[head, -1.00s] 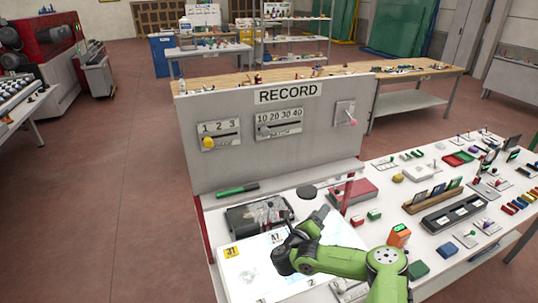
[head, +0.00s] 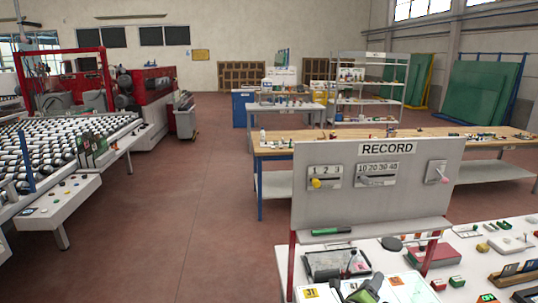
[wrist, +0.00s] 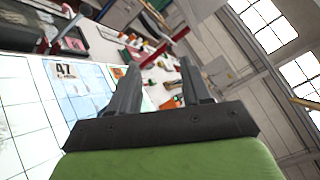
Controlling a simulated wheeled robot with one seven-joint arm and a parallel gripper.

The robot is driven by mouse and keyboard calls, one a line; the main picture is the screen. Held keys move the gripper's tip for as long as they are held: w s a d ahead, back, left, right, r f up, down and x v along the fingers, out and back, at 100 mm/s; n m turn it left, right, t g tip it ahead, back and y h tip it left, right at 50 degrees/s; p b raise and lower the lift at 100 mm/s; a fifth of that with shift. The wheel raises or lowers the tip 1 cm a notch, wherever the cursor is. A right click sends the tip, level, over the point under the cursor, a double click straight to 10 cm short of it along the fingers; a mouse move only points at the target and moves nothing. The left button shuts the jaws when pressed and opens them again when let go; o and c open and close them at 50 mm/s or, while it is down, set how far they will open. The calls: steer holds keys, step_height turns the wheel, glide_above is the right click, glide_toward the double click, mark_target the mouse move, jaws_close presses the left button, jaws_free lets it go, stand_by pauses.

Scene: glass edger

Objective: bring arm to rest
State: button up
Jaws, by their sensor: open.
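My gripper (wrist: 158,92) shows in the wrist view with its two dark fingers apart and nothing between them. Behind it lies a white gridded sheet (wrist: 25,115) with a card marked 47 (wrist: 64,70). In the head view only a small part of my green arm and dark gripper (head: 357,290) shows at the bottom edge, over the white table below the RECORD board (head: 375,195). The rest of the arm is out of that view.
A black tray (head: 325,265) and a red box (head: 440,256) sit on the white table. A green marker (head: 331,231) lies on the board's ledge. A roller conveyor (head: 70,150) stands left. The brown floor (head: 190,220) between is clear.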

steer(key=w+a+r+n+t+y+b, duration=0.1)
steer(key=w+a+r+n+t+y, duration=0.15)
steer(key=a+n+y, duration=0.35)
steer(key=w+a+r+n+t+y, duration=0.2)
steer(key=a+r+n+y, duration=0.15)
steer(key=a+n, duration=0.35)
steer(key=s+a+r+n+g+y+b, duration=0.15)
steer(key=s+a+n+g+y, duration=0.4)
steer(key=n, duration=0.55)
steer(key=s+d+r+n+g+h+b, duration=0.1)
steer(key=s+d+r+n+g, duration=0.1)
steer(key=s, duration=1.6)
steer(key=s+d+r+n+g+h+b, duration=0.1)
steer(key=s+n+g, duration=0.4)
steer(key=s, duration=1.4)
steer(key=shift+d+r+n+h+b, duration=0.35)
steer(key=shift+d+r+n, duration=0.35)
steer(key=shift+r, duration=0.15)
